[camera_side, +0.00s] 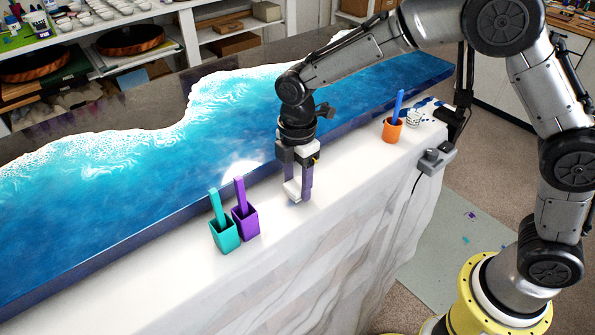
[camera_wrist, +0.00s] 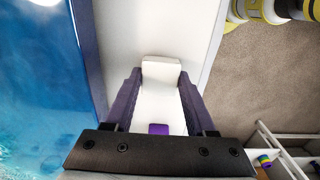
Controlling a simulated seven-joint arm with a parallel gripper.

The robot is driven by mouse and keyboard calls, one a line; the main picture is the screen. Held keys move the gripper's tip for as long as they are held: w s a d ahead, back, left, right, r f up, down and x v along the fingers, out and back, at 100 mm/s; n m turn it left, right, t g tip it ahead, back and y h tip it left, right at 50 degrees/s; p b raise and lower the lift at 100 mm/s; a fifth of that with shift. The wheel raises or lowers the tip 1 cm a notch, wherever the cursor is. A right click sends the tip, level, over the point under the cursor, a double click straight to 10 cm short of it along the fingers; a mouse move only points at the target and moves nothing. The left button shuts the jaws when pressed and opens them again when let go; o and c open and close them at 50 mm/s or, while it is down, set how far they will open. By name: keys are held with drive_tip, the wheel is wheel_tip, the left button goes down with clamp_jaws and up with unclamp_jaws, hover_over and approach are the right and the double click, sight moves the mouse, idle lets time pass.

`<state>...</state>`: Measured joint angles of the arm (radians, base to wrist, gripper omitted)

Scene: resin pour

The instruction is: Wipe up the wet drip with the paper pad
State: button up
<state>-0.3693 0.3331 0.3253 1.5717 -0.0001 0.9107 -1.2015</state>
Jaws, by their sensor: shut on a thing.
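My gripper (camera_side: 298,190) points down over the white cloth-covered counter (camera_side: 345,180), just in front of the blue resin panel. It is shut on the white paper pad (camera_side: 292,188), held at the fingertips close to the counter top. In the wrist view the pad (camera_wrist: 161,72) sits between the two dark purple fingers. I cannot tell whether the pad touches the counter. The wet drip is not clearly visible. A small purple patch (camera_wrist: 158,128) shows between the fingers in the wrist view; I cannot tell what it is.
A teal cup (camera_side: 224,235) and a purple cup (camera_side: 245,221), each with a stick, stand left of my gripper. An orange cup (camera_side: 392,129) stands to the right. The blue resin panel (camera_side: 130,195) lies along the back. The counter's front edge drops to the floor.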

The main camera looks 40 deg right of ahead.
sight(285, 205)
drive_tip(key=shift+a+f, duration=0.7)
drive_tip(key=shift+a, duration=0.95)
drive_tip(key=shift+d, duration=1.55)
drive_tip(key=shift+d+r, duration=0.15)
drive_tip(key=shift+r, duration=3.95)
